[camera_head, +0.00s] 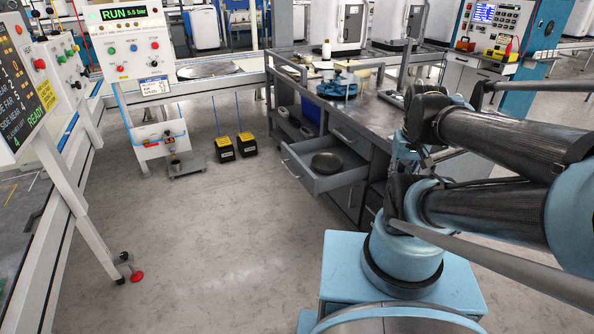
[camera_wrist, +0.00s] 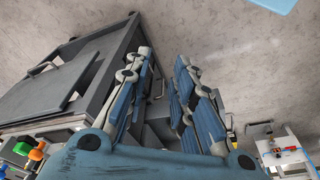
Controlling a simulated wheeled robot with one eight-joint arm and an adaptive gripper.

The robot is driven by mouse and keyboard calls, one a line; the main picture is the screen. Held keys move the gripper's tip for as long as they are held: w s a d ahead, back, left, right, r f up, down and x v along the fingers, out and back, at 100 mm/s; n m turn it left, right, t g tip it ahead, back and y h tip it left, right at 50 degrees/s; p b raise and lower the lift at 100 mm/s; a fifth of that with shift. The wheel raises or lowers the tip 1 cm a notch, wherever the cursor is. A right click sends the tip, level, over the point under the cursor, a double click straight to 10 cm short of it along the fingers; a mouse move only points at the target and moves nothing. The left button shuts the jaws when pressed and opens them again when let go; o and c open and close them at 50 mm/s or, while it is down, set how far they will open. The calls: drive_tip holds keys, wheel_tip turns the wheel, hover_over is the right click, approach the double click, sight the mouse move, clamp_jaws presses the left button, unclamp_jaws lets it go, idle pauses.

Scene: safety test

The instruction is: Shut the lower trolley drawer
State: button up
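The grey trolley (camera_head: 375,125) stands right of centre in the head view, with a dark worktop. Its open drawer (camera_head: 347,179) is pulled out toward the left, below a shut drawer front (camera_head: 350,139). A dark round dish (camera_head: 326,163) lies in the open drawer. My gripper (camera_wrist: 164,60) shows in the wrist view with its two fingers spread apart and nothing held between them. Grey surfaces lie behind the fingers; I cannot tell whether they touch. In the head view I cannot make out the gripper among my arm links.
Two yellow-and-black boxes (camera_head: 235,147) stand on the floor left of the trolley. A white control stand (camera_head: 128,45) and a conveyor frame are at the left. A blue fixture (camera_head: 338,86) and a bottle (camera_head: 326,49) stand on the worktop.

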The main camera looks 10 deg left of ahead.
drive_tip(key=shift+s+r, duration=0.3)
clamp_jaws()
drive_tip(key=w+a+r+n+g+h, duration=0.1)
drive_tip(key=w+a+r+n, duration=0.3)
drive_tip(key=w+a+n, duration=1.2)
drive_tip(key=w+a+f+n, duration=0.3)
drive_tip(key=a+f, duration=0.1)
drive_tip(key=a, duration=0.4)
drive_tip(key=w+a+f+n+h, duration=0.1)
drive_tip(key=w+a+f+n, duration=0.2)
drive_tip(key=a, duration=0.4)
drive_tip(key=w+a+f+n, duration=0.2)
drive_tip(key=a+f, duration=0.3)
drive_tip(key=a, duration=0.3)
hover_over(299, 176)
drive_tip(key=s+a, duration=0.1)
drive_tip(key=a, duration=0.2)
drive_tip(key=shift+n, duration=0.3)
drive_tip(key=x, duration=0.3)
drive_tip(key=s+x, duration=0.1)
drive_tip(key=x, duration=0.2)
drive_tip(key=a+x, duration=0.1)
drive_tip(key=x, duration=0.3)
drive_tip(key=shift+s+a+f, duration=0.1)
drive_tip(key=shift+s+f, duration=0.1)
drive_tip(key=shift+f, duration=0.1)
drive_tip(key=shift+w+d, duration=0.4)
drive_tip(key=shift+d, duration=0.2)
